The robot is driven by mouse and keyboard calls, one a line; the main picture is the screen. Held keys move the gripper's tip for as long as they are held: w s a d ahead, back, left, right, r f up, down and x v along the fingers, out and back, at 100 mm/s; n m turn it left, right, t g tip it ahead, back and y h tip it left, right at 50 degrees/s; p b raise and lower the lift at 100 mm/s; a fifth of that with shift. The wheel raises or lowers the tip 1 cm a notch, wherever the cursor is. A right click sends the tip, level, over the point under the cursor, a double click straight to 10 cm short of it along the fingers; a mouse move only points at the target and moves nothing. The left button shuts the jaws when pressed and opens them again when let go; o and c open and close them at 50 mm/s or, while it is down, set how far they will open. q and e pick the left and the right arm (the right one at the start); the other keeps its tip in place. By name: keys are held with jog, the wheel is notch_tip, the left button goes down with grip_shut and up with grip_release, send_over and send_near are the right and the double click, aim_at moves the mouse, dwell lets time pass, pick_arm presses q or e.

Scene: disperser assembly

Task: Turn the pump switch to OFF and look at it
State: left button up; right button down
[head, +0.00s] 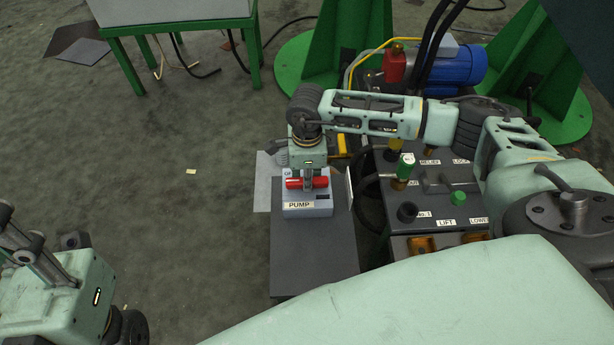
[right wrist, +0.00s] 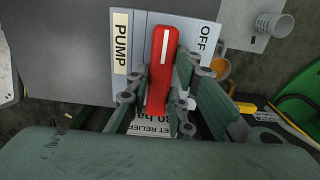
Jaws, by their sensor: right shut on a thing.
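The pump switch is a red bar handle (head: 322,183) on a light grey box with a PUMP label (head: 299,205). In the right wrist view the red handle (right wrist: 162,50) carries a white line at its upper end, level with the OFF label (right wrist: 208,38). The handle lies parallel to the PUMP label (right wrist: 122,43). My right gripper (head: 307,180) is over the box, its fingers (right wrist: 172,85) on both sides of the handle, shut on it.
The box stands on a dark grey surface (head: 312,260). To its right is a control panel (head: 432,208) with knobs and LIFT and LOWER labels. A blue motor (head: 455,66) and green stands (head: 352,45) are behind. Floor at left is mostly clear.

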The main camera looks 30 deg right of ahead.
jog(key=c, duration=1.6)
grip_release()
jog(key=shift+o, duration=0.2)
notch_tip(320, 180, up, 12)
